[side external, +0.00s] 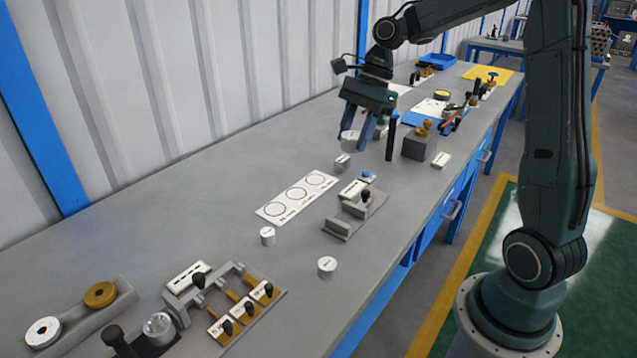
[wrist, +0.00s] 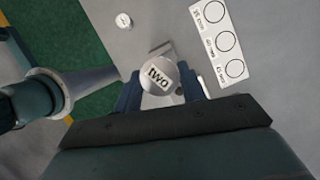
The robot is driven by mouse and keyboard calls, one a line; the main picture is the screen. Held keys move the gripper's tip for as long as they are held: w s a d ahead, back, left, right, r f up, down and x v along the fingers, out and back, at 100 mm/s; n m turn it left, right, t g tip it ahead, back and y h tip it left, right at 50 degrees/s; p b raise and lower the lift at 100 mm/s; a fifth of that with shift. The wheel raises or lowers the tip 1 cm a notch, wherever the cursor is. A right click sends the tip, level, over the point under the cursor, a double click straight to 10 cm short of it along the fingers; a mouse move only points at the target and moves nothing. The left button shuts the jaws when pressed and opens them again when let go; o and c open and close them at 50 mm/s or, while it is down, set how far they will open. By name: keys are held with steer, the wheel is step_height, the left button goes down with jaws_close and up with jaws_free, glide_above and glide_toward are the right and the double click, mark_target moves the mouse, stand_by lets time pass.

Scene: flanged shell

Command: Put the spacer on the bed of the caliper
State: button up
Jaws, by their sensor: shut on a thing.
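My gripper (side external: 360,137) is shut on a pale round spacer (side external: 349,141) and holds it above the bench. In the wrist view the spacer (wrist: 158,76) sits between the fingertips, its top marked "TWO". What I take for the caliper (side external: 355,213) is a grey device with a flat bed, upright jaws and a black knob, on the bench right of the printed card. The held spacer is apart from it, farther back along the bench. In the wrist view a grey part (wrist: 161,50) is half hidden behind the spacer; I cannot tell what it is.
A white card (side external: 297,198) with three circles lies left of the caliper. A small labelled block (side external: 342,162) is below my gripper. A grey block (side external: 419,145) stands to the right. A clamp fixture (side external: 225,300) is in front.

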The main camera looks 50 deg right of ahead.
glide_above(349, 221)
step_height(349, 221, down, 16)
steer(key=shift+w+r, duration=0.1)
steer(key=shift+r, duration=0.15)
steer(key=shift+f, duration=2.15)
steer(key=shift+f, duration=0.1)
steer(key=o, duration=1)
steer(key=shift+o, duration=0.2)
steer(key=v, duration=1.2)
